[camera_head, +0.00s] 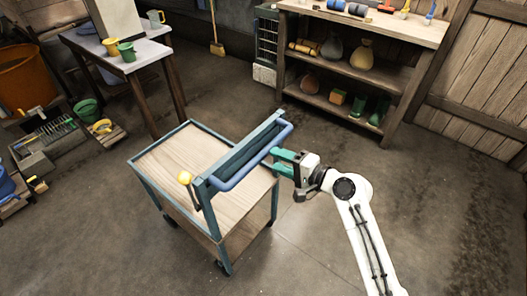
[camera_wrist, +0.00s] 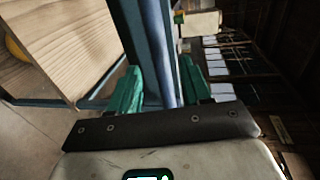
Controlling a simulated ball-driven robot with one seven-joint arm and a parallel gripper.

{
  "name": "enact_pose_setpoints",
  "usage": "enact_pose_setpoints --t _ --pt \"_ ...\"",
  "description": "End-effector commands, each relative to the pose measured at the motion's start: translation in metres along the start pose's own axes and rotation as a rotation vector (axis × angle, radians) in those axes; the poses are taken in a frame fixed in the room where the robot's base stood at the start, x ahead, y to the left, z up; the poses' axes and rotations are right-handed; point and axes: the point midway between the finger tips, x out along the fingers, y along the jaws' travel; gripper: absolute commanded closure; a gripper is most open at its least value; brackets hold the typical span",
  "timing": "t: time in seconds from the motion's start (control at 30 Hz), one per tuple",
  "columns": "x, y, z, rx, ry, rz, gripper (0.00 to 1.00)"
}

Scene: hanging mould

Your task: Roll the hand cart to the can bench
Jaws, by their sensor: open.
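The hand cart (camera_head: 190,160) stands upright on the floor, with a pale wood top, a teal frame and dark wheels. Its blue handle bar (camera_head: 240,176) runs along its near right side; the cart top also shows in the wrist view (camera_wrist: 65,45). My gripper (camera_head: 281,162) is at the right end of the handle. Its green fingers are open, one on each side of the blue bar (camera_wrist: 158,50) in the wrist view; I cannot tell whether they touch it. A bench (camera_head: 145,52) at the upper left holds a yellow and a green can (camera_head: 127,52) and a pale mug-like can (camera_head: 156,19).
A yellow knob (camera_head: 184,178) stands on a lever at the cart's near corner. Low crates and a green bucket (camera_head: 87,111) lie left of the cart. A shelf unit (camera_head: 400,78) stands behind, at the right. Floor between cart and bench is clear.

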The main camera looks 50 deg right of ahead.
Motion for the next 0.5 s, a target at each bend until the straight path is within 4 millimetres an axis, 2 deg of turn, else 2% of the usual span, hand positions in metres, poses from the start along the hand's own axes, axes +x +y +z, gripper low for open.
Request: enact_pose_setpoints --t 0.03,0.2,0.33,0.5 --pt "0.011 -0.002 0.001 -0.001 -0.003 -0.001 0.51" --pt "0.04 -0.002 0.001 -0.002 -0.003 0.001 0.51" --pt "0.055 -0.001 0.001 -0.001 -0.002 0.001 0.51" --pt "0.065 0.0 0.001 -0.003 -0.002 0.002 0.51"
